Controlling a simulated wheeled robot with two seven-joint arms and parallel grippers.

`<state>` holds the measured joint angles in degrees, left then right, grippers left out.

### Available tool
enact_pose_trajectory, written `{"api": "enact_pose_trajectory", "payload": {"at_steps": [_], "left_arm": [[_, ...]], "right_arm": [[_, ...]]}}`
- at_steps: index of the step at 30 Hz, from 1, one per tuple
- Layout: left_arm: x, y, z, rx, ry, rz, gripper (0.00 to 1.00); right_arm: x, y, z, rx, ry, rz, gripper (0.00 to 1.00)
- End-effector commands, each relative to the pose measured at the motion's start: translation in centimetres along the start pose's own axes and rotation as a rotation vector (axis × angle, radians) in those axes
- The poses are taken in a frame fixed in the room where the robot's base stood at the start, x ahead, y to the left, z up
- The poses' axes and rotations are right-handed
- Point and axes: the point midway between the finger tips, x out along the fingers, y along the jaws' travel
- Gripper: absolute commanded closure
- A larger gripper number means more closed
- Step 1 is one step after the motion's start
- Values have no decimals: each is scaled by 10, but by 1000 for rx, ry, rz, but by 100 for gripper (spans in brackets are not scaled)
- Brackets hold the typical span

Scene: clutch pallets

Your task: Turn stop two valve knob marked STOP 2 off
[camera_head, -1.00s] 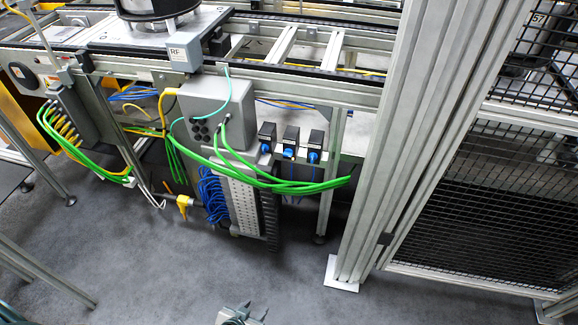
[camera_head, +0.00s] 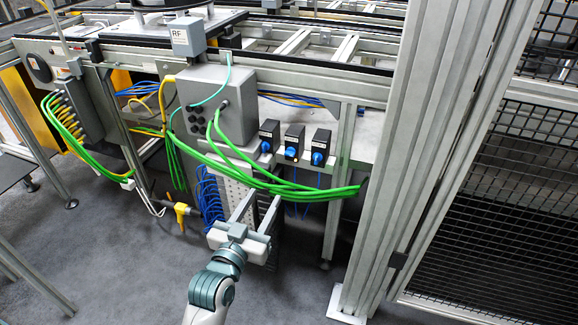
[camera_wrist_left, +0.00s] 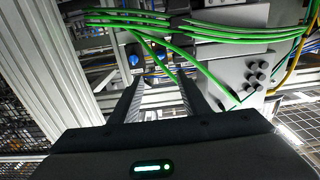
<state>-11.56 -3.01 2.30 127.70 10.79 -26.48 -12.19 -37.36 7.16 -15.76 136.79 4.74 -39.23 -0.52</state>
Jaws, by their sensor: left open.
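Three black valve boxes with blue knobs stand in a row under the conveyor: a left knob (camera_head: 266,146), a middle knob (camera_head: 291,152) and a right knob (camera_head: 317,158). Their labels are too small to read, so I cannot tell which is marked STOP 2. My left gripper (camera_head: 264,201) is open and empty, below and to the left of the knobs, apart from them. In the left wrist view its two fingers (camera_wrist_left: 160,88) point up toward the panel, and one blue knob (camera_wrist_left: 133,60) shows beyond the left finger. My right gripper is not in view.
Green cables (camera_head: 290,188) hang across the front just below the valves, between them and my gripper. A grey junction box (camera_head: 216,105) is left of the valves. A thick aluminium post (camera_head: 420,150) and mesh fence (camera_head: 525,190) bound the right. The floor in front is clear.

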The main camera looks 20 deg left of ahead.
Motion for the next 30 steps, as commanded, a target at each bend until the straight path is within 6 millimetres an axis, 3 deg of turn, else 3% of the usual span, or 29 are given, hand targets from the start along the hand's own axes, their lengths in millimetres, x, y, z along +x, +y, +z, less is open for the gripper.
{"api": "enact_pose_trajectory", "payload": {"at_steps": [14,20,30], "left_arm": [[10,0,1,0,-2,0,58],[32,0,1,-1,-1,0,58],[91,0,1,-1,-1,0,58]], "right_arm": [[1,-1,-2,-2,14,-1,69],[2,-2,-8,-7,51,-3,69],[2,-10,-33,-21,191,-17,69]]}}
